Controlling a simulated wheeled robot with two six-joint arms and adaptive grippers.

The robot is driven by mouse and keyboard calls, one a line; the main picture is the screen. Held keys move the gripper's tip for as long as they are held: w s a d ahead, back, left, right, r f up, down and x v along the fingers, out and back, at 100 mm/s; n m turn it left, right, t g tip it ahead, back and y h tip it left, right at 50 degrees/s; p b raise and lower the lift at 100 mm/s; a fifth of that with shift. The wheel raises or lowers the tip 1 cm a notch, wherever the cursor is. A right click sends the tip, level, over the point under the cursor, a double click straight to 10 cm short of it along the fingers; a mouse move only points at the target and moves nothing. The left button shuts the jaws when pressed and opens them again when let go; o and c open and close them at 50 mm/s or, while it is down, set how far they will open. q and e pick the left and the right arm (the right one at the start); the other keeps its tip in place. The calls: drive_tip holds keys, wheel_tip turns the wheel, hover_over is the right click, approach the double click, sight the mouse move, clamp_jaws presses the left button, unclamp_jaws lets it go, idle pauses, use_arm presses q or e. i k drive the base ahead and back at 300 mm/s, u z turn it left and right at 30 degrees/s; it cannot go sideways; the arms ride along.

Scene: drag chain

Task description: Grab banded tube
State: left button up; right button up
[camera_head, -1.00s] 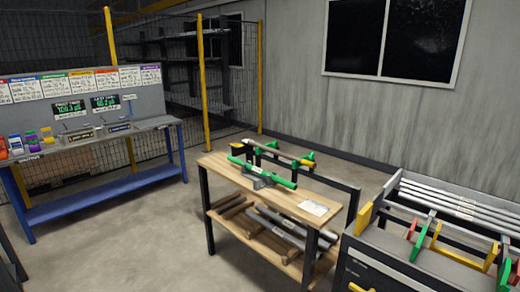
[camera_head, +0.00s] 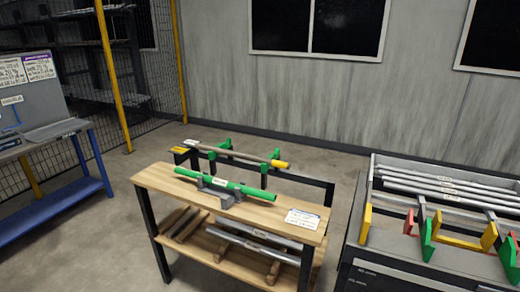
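A grey tube (camera_head: 238,153) with a yellow right end and a pale left end lies across green upright holders (camera_head: 274,158) on a dark frame behind the wooden table. A green tube (camera_head: 251,191) lies in a small grey cradle (camera_head: 226,198) on the table top. Both tubes lie roughly level, slanting down to the right in the picture. Fine bands on either tube are too small to make out, so I cannot tell which is the banded tube. Neither of my grippers is in view.
The wooden table (camera_head: 160,180) has a white label card (camera_head: 303,219) and grey bars on its lower shelf. A dark rack (camera_head: 371,225) with several grey bars and coloured holders stands at right. A blue-framed bench (camera_head: 60,207) is at left. Floor between is clear.

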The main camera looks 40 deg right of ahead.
sight(276, 164)
drive_tip(key=z, duration=0.7)
drive_tip(key=i, duration=0.75)
drive_tip(key=z, duration=0.85)
